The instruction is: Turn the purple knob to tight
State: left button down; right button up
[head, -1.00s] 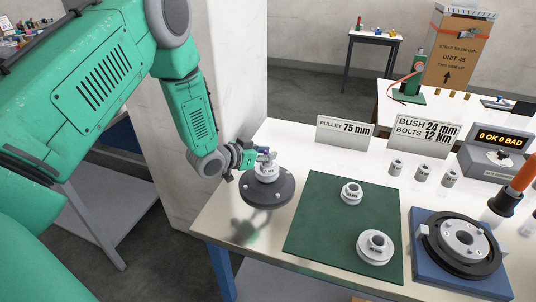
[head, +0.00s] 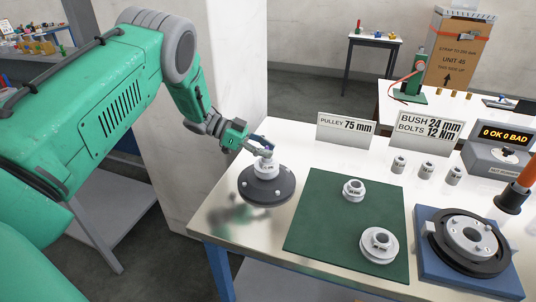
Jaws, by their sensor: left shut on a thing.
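A white labelled hub (head: 266,168) stands upright on a dark round base (head: 265,190) at the left end of the bench. My left gripper (head: 261,147) reaches in from the upper left, with its fingers shut at the top of the hub. A small bluish-purple part (head: 261,139) shows between and behind the fingers. It looks like the purple knob, mostly hidden by them. No tight mark can be read at this size. My right gripper is out of view.
A blue fixture (head: 430,264) with a black ring stands further right. Signs (head: 346,129), several small bushes and a counter box (head: 498,148) line the back. The bench's front left is clear.

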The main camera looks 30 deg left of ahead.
pick_arm(q)
jog(key=shift+r+m+g+h+b, duration=0.1)
jog(key=shift+m+g+h+b, duration=0.2)
jog(key=shift+m+g+b, duration=0.5)
jog(key=shift+w+a, duration=0.1)
jog(key=shift+r, duration=0.1)
jog(key=c, duration=1.3)
grip_release()
jog(key=shift+c, duration=0.2)
jog(key=shift+a, duration=0.1)
jog(key=shift+a, duration=0.15)
jog(key=v, duration=1.2)
jog(key=shift+w+f, duration=0.2)
jog(key=shift+f, duration=0.1)
